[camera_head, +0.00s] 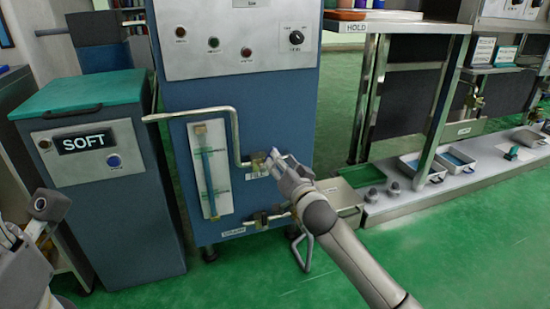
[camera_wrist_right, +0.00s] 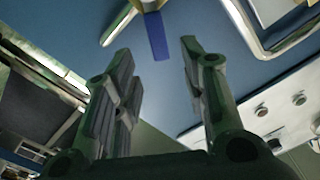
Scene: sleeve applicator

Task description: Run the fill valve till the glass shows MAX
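The sight glass (camera_head: 209,172) is a tall tube on a white backing plate on the blue machine's front. A blue column shows in it; its scale marks are too small to read. A brass valve (camera_head: 257,164) sits right of the glass, by a bent metal pipe. My right gripper (camera_head: 279,163) is beside this valve. In the right wrist view, my right gripper (camera_wrist_right: 160,62) is open, with a blue lever (camera_wrist_right: 156,36) ahead between its fingertips, apparently untouched. My left gripper (camera_head: 10,236) is at the left edge; its finger gap is unclear.
The bent pipe (camera_head: 236,135) juts from the machine above and around the glass. Another valve (camera_head: 262,217) sits lower, near a metal box. A blue-grey bin (camera_head: 107,215) marked SOFT stands left. A steel bench with trays (camera_head: 423,166) is right. Green floor lies in front.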

